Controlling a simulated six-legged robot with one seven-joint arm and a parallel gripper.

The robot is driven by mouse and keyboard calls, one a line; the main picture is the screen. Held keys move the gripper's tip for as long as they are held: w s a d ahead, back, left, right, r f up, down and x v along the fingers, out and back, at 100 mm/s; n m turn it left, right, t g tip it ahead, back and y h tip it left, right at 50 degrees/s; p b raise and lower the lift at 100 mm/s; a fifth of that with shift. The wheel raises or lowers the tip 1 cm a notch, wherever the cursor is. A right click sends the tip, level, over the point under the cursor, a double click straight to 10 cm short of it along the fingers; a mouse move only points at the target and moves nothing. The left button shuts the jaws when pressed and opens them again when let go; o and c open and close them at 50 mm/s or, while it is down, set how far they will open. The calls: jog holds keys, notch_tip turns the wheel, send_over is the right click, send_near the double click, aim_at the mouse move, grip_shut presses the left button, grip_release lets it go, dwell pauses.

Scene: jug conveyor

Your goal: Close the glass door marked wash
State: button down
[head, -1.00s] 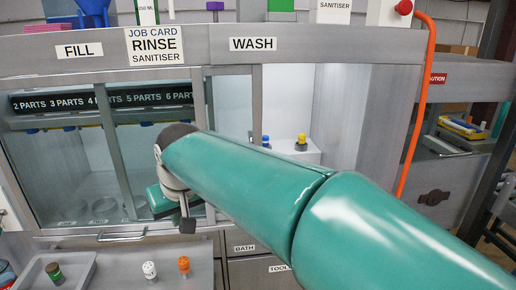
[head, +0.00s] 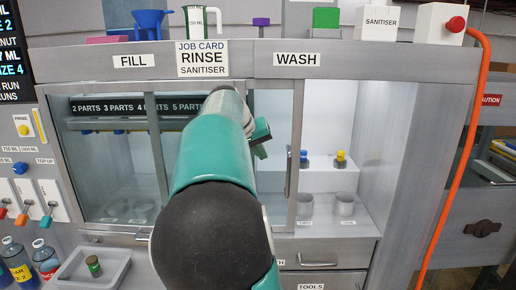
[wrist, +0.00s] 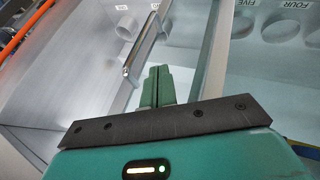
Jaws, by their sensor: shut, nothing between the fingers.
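The WASH label (head: 297,59) is on the cabinet's top beam. Below it, the glass door (head: 272,165) stands slid to the left, with the right part of the bay open. Its upright bar handle (head: 288,172) is near the door's right edge, and a bar handle also shows in the wrist view (wrist: 141,47). My gripper (head: 262,138) is in front of the glass, left of the handle. In the wrist view, my gripper's green fingers (wrist: 157,86) are together and empty, close to the handle and a frame bar. I cannot tell whether they touch either.
The open bay holds a white step with blue- and yellow-capped bottles (head: 341,158) and grey cups (head: 346,205) below. Drawers (head: 325,255) lie underneath. An orange hose (head: 455,170) hangs at the right post. A grey tray (head: 95,268) stands front left.

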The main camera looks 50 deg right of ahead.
jog(key=s+d+f, duration=0.2)
jog(key=d+f, duration=0.2)
jog(key=d, duration=0.2)
jog(key=shift+d+f, duration=0.2)
jog(key=shift+s, duration=0.1)
jog(key=s+d, duration=2.2)
jog(key=s, duration=0.4)
jog(key=shift+d, duration=0.3)
jog(key=shift+s+r, duration=0.1)
